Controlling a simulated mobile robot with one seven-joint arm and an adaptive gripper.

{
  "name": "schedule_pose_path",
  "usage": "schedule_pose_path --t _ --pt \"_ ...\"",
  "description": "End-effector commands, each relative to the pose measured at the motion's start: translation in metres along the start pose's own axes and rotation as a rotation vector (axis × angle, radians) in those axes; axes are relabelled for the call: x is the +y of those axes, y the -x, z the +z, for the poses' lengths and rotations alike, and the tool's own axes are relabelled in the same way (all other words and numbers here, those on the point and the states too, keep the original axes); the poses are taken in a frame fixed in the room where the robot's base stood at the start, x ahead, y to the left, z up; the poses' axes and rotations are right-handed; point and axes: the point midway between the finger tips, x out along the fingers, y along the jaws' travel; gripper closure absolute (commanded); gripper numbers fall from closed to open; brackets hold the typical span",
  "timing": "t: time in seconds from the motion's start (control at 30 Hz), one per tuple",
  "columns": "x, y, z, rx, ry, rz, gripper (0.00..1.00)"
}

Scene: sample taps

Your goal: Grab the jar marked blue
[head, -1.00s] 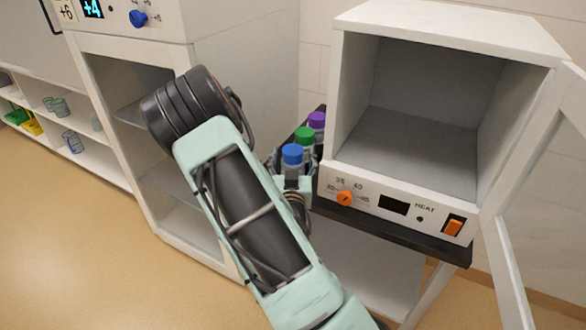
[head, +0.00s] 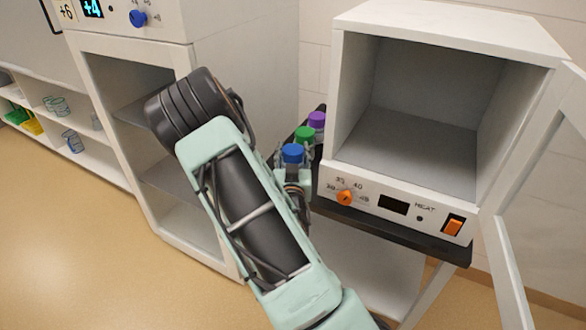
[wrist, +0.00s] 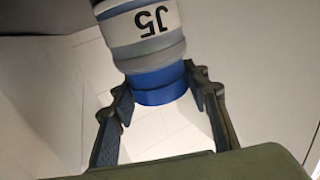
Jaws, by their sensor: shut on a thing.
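A jar with a blue lid (head: 292,153) stands at the left end of the dark shelf, in front of a green-lidded jar (head: 304,136) and a purple-lidded jar (head: 316,120). In the wrist view the blue-lidded jar (wrist: 150,45) appears upside down, with a white label reading "J5" and a grey band. My gripper (wrist: 162,90) has one finger on each side of the jar around its blue lid and is shut on it. In the head view my arm and wrist hide most of the jar's body and the fingers.
A white heater cabinet (head: 440,32) with an open door (head: 510,260) stands right of the jars; its chamber is empty. A tall white cabinet (head: 225,60) with an open front is close on the left. Low shelves (head: 95,165) with baskets are at far left.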

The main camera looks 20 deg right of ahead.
Motion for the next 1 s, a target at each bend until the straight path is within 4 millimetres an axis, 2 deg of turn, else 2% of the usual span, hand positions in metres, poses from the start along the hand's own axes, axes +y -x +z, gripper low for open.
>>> schedule_pose_path --t 0.3,0.5,0.7,1.0 --pt "0.000 0.000 -0.001 0.001 -0.001 0.000 1.00" --pt "0.000 0.000 -0.010 0.002 -0.002 0.001 1.00" --pt "0.001 0.002 -0.038 0.004 -0.005 0.001 1.00" --pt "0.014 0.041 -0.086 0.002 -0.003 0.000 1.00"
